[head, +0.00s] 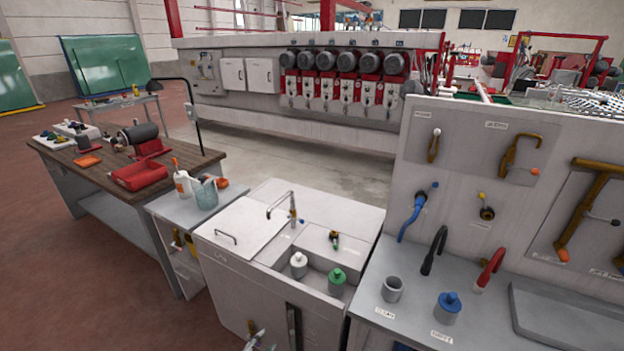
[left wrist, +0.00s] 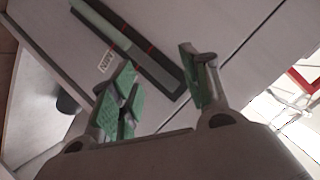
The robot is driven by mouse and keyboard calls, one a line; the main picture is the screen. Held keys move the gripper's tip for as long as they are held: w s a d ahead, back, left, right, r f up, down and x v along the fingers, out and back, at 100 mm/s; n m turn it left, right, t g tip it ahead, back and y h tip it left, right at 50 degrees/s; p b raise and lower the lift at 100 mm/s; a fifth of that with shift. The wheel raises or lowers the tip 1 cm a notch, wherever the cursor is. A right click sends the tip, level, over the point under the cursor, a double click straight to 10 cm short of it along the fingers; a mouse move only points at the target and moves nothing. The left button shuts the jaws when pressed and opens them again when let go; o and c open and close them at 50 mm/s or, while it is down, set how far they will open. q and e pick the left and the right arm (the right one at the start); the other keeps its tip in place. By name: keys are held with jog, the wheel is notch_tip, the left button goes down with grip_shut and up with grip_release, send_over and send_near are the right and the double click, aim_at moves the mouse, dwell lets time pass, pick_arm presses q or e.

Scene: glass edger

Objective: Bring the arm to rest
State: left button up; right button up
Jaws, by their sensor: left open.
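My left gripper (head: 260,341) shows only in part at the bottom edge of the head view, low in front of the white sink cabinet (head: 262,292). In the left wrist view its two green-padded fingers (left wrist: 158,82) stand wide apart, with nothing between them. Beyond them is a pale panel with a dark strip (left wrist: 130,45) that carries a grey-green bar, and a small label beside it. The fingers appear apart from the strip, though the exact gap is hard to tell. My right gripper is in neither view.
A grey worktop with a grey cup (head: 393,289), a blue-topped pot (head: 447,308) and a tray (head: 570,322) stands right of the cabinet. A wooden-topped bench (head: 85,172) with a red tray (head: 140,176) is at left. Open red-brown floor (head: 50,270) lies at lower left.

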pick_arm(q)
jog(key=s+a+f+n+g+y, duration=0.25)
jog(key=s+a+f+n, duration=0.2)
jog(key=s+f, duration=0.45)
jog(key=s+a+f+n+g+y, duration=0.25)
jog(key=s+a+f+g, duration=0.2)
jog(key=s+f, duration=0.45)
jog(key=s+f+n+g, duration=0.1)
jog(key=s+f, duration=0.3)
jog(key=s, duration=1.1)
jog(key=s+f+n+g, duration=0.1)
jog(key=s+f+g, duration=0.2)
jog(key=s, duration=1.3)
jog(key=shift+s+f+n+b, duration=0.15)
jog(key=shift+f+n+b, duration=0.15)
jog(key=shift+f+b, duration=0.2)
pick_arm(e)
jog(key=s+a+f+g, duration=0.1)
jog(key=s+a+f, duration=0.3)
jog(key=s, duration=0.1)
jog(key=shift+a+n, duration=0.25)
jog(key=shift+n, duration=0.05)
pick_arm(q)
jog(key=shift+d, duration=0.15)
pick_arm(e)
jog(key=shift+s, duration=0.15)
